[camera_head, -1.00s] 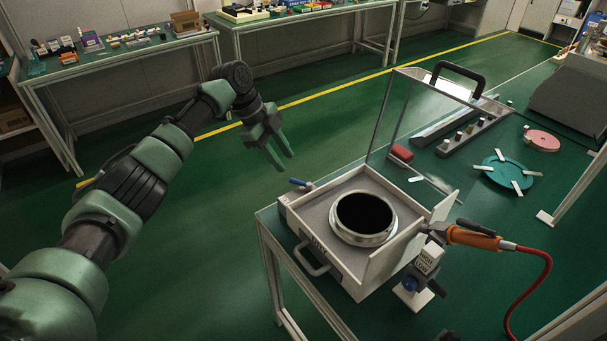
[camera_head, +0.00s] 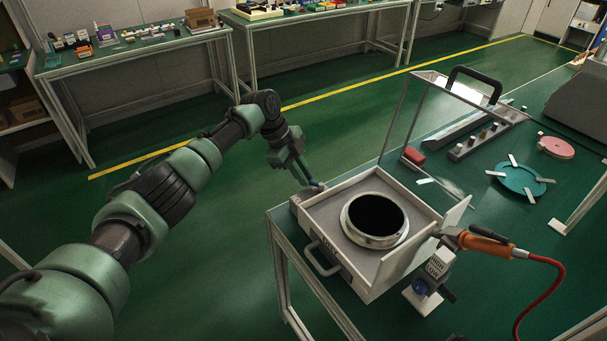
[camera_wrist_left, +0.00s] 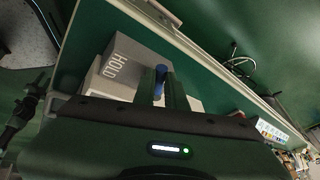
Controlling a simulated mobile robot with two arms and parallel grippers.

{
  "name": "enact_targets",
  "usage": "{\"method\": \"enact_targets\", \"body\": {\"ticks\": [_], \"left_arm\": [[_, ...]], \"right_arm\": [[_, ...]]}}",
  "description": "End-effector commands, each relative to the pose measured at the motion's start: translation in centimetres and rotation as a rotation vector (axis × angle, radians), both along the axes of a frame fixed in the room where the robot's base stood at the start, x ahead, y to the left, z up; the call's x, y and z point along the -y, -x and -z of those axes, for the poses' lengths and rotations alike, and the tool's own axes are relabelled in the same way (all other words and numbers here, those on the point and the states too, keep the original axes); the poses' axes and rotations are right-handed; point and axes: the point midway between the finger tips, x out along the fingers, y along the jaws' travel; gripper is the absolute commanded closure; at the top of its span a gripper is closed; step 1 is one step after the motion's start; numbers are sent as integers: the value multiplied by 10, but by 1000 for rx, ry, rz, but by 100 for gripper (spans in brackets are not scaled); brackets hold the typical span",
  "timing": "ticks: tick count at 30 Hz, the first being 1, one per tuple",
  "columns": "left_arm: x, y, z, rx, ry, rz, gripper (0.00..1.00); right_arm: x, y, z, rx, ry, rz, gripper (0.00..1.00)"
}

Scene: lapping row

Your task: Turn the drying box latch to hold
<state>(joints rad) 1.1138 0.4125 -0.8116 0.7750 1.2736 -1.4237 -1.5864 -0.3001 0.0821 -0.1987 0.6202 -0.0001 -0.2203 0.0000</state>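The drying box (camera_head: 317,219) is a pale box with a round, dark-mouthed metal ring (camera_head: 375,220) inside. It stands on the green bench, its clear lid raised. Its latch (camera_head: 318,185) is a small blue-tipped lever at the near left corner. In the left wrist view the blue latch tip (camera_wrist_left: 160,72) shows between my finger ends, beside a grey block marked HOLD (camera_wrist_left: 117,66). My left gripper (camera_head: 303,178) is open, pointing down at the latch, its fingers a narrow gap apart. Contact cannot be made out.
An orange-handled tool (camera_head: 485,243) with a red hose lies at the box's right, by a small stand marked HIGH and LOW (camera_head: 436,264). A teal disc (camera_head: 521,179), a pink disc (camera_head: 556,147) and a red block (camera_head: 414,157) are farther back. The floor left of the bench is clear.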

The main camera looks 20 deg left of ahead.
Motion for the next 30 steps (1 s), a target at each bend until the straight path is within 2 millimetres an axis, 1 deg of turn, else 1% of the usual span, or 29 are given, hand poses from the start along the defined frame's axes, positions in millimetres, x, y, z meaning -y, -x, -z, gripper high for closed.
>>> {"method": "enact_targets", "body": {"ticks": [5, 8, 11, 17, 24, 30], "left_arm": [[0, 0, -1, 0, 1, -3, 100], [0, 2, -2, -1, -1, -18, 100], [1, 3, -4, -1, 0, -49, 100], [1, 10, -7, -2, 1, -165, 100], [5, 21, -9, -2, 0, -380, 100], [9, 29, -9, -2, 0, -569, 100]], "right_arm": [[0, 0, -2, 0, 0, 0, 64], [0, 0, -6, 0, 0, 0, 64], [0, 0, -15, 0, 0, 0, 64], [0, 0, -45, 0, -1, 0, 64], [-2, 0, -89, 0, -2, 0, 64], [-3, 1, -123, -1, -4, 0, 64]]}}
